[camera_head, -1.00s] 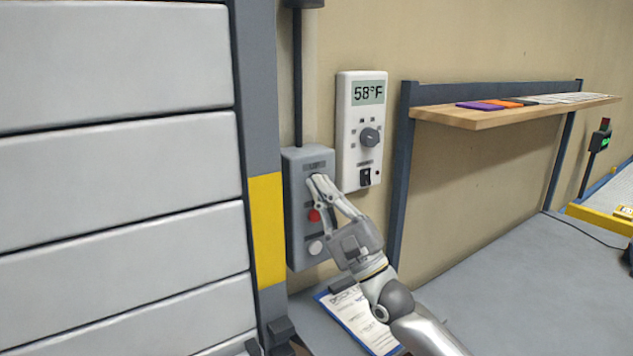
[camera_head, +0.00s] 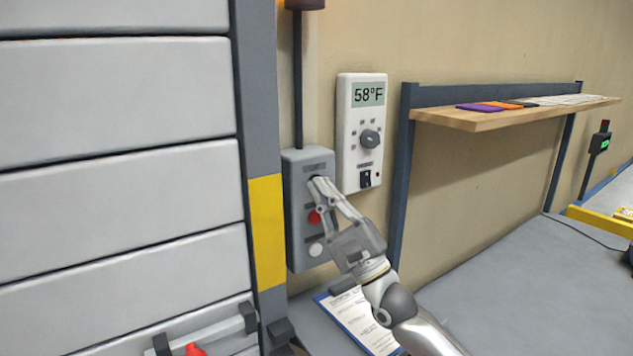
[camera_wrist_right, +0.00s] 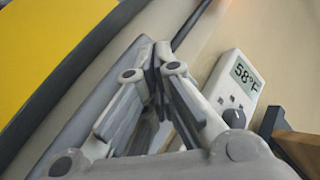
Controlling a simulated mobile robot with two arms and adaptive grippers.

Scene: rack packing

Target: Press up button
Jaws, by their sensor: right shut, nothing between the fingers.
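A grey control box (camera_head: 297,228) hangs on the wall beside the roll-up door (camera_head: 120,190). It has a red button (camera_head: 314,217) in the middle and a pale button (camera_head: 316,249) at the bottom. My right gripper (camera_head: 318,181) is shut and empty, with its fingertips at the upper part of the box, over the top button's place. The fingertips hide that button. In the right wrist view the shut fingertips (camera_wrist_right: 157,50) meet against the grey box (camera_wrist_right: 105,85). My left gripper is not in view.
A white thermostat (camera_head: 361,150) reading 58°F is just right of the box. A wooden shelf (camera_head: 480,119) stands further right, and a clipboard (camera_head: 352,318) lies below. A yellow-marked door post (camera_head: 267,230) is close on the left.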

